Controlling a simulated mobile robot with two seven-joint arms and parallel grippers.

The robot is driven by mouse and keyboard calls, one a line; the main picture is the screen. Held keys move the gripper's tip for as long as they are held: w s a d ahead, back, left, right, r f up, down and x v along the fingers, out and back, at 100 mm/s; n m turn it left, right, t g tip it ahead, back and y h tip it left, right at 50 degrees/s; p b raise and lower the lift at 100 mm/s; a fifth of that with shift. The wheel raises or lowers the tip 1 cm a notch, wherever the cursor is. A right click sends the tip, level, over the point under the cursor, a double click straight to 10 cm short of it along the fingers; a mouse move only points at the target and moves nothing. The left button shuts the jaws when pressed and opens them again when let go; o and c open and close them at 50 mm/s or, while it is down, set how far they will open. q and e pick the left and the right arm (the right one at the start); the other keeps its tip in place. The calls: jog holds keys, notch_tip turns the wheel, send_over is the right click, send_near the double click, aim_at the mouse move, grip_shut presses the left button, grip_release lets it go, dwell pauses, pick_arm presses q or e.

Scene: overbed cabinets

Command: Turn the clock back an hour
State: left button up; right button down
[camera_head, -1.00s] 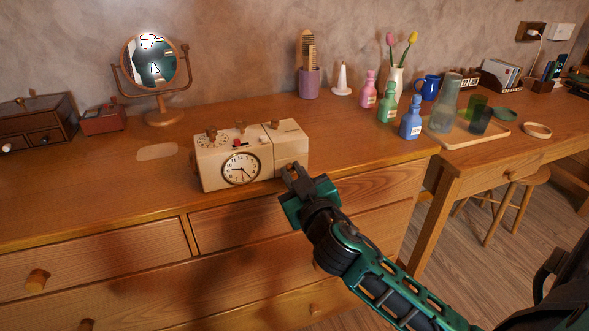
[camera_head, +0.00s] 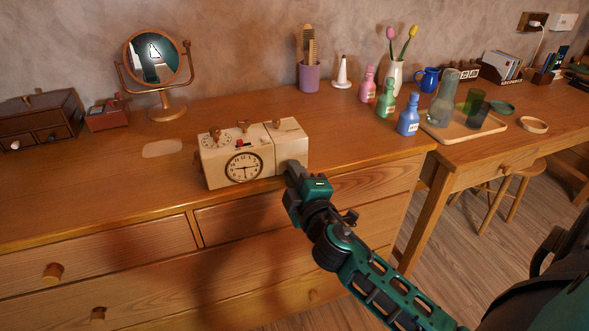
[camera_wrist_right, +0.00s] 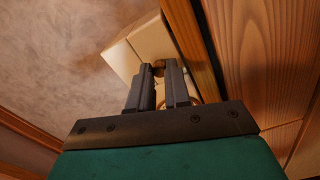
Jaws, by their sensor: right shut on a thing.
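The clock (camera_head: 262,142) is a cream box at the front edge of the wooden dresser. My right gripper (camera_head: 293,168) is at the right part of the clock's front. In the right wrist view, its two dark fingers (camera_wrist_right: 158,88) are shut on a small brown knob (camera_wrist_right: 158,69) on the cream body. In the head view the gripper covers this knob. My left gripper is not in view.
A round mirror (camera_head: 152,60) stands behind the clock on the left, near a small drawer box (camera_head: 40,120). Pink, green and blue bottles (camera_head: 409,117) stand to the right. A wooden tray (camera_head: 465,133) holds glassware. The dresser top between clock and wall is mostly clear.

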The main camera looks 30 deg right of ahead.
jog(key=shift+n+p, duration=0.45)
jog(key=shift+n, duration=1.15)
jog(key=c, duration=1.1)
grip_release()
